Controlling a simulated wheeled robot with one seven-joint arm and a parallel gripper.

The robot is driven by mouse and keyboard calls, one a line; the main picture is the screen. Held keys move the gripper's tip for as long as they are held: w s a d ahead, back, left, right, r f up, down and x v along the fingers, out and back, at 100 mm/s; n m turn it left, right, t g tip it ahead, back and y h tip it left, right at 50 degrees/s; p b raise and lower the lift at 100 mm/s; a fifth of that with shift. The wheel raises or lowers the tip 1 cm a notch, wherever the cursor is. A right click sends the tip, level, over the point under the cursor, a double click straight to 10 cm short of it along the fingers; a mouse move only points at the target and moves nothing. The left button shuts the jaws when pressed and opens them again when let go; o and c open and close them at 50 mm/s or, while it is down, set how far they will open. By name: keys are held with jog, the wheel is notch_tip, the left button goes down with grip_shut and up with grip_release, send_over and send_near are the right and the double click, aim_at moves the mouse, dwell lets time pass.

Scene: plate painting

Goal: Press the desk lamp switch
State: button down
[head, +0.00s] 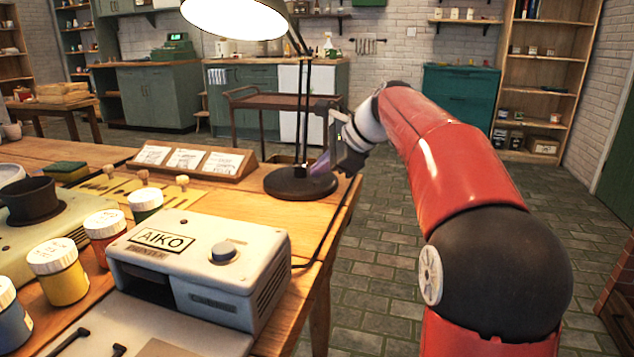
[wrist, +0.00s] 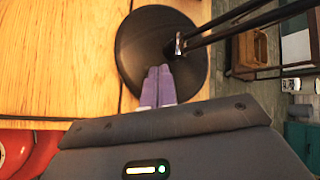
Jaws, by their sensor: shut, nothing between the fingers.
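The desk lamp has a round black base (head: 290,184), a thin dark upright stem and a lit shade (head: 235,18) at the top. It stands near the table's right edge. My gripper (head: 318,172) reaches in from the right, low over the base and close to the stem. In the wrist view the shut, empty fingers (wrist: 158,80) lie over the lamp base (wrist: 140,40), their tips near its middle. A small metallic piece (wrist: 179,43) shows beside the stem. Whether the fingertips touch the base, and where the switch is, I cannot tell.
The wooden table (head: 330,205) ends just right of the lamp. A wooden card holder (head: 190,163) stands left of the base. A pale AIKO machine (head: 200,265) and several paint jars (head: 57,270) stand nearer. The tiled floor (head: 385,270) right of the table is clear.

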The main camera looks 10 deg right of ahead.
jog(key=shift+f, duration=0.1)
jog(key=shift+f, duration=0.35)
dwell(0.6)
jog(key=shift+r+p, duration=0.45)
jog(key=shift+p, duration=0.2)
notch_tip(320, 180, up, 6)
jog(key=p, duration=0.6)
jog(key=shift+p, duration=0.35)
